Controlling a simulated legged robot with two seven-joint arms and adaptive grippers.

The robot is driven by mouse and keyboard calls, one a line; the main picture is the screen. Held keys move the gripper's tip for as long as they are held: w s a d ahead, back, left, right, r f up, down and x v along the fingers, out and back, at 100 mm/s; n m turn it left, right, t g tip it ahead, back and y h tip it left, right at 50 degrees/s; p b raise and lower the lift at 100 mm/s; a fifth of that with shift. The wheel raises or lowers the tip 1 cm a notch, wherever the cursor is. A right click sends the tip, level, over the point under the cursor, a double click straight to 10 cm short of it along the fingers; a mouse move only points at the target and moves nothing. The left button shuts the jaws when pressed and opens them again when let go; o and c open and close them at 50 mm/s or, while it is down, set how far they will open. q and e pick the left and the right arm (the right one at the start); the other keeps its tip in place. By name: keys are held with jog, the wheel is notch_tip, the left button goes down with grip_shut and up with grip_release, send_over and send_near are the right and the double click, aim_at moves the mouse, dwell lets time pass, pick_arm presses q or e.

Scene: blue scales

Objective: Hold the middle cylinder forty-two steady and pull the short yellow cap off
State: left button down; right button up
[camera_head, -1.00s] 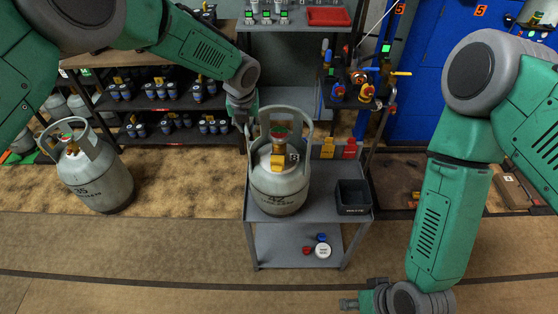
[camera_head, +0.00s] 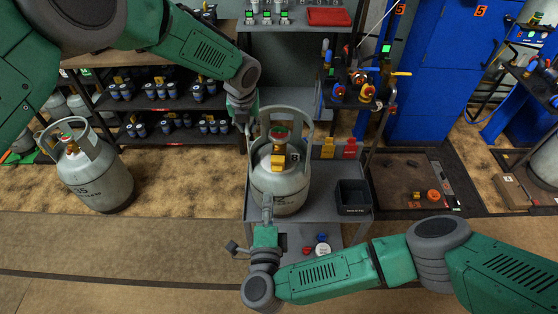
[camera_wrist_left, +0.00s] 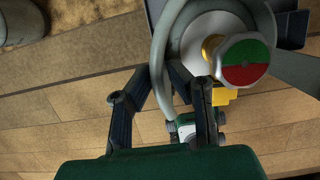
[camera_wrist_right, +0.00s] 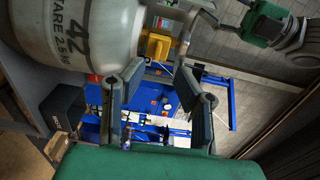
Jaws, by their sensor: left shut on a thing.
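The middle cylinder 42 (camera_head: 291,187) stands upright on the grey cart, a grey bottle with a collar around its red-and-green valve handwheel (camera_head: 280,134). The short yellow cap (camera_head: 279,163) is on the valve's near side; it also shows in the right wrist view (camera_wrist_right: 154,46). My left gripper (camera_head: 243,112) is shut on the collar's left side; the left wrist view shows the collar between its fingers (camera_wrist_left: 166,75). My right gripper (camera_head: 267,205) is in front of the cylinder, below the cap. In the right wrist view its fingers (camera_wrist_right: 160,78) are apart and empty, with the cap beyond them.
A black bin (camera_head: 353,197) sits on the cart (camera_head: 331,211) right of the cylinder. Yellow and red holders (camera_head: 338,149) are at the cart's back. Another cylinder (camera_head: 97,178) stands on the floor at left. Red and blue caps lie on the lower shelf.

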jog(key=shift+m+h, duration=0.5)
jog(key=shift+h, duration=0.1)
jog(key=w, duration=0.3)
jog(key=w+d, duration=0.1)
jog(key=w, duration=0.3)
jog(key=w+d, duration=0.1)
jog(key=w, duration=0.2)
jog(key=shift+w+d+f, duration=0.1)
jog(key=shift+w, duration=0.1)
grip_shut()
pick_arm(q)
jog(key=shift+a, duration=0.1)
pick_arm(e)
jog(key=shift+s+f, duration=0.1)
jog(key=shift+s, duration=0.35)
jog(key=shift+s, duration=1.25)
send_near(278, 170)
jog(key=shift+w+f, duration=0.25)
jog(key=shift+f, duration=0.1)
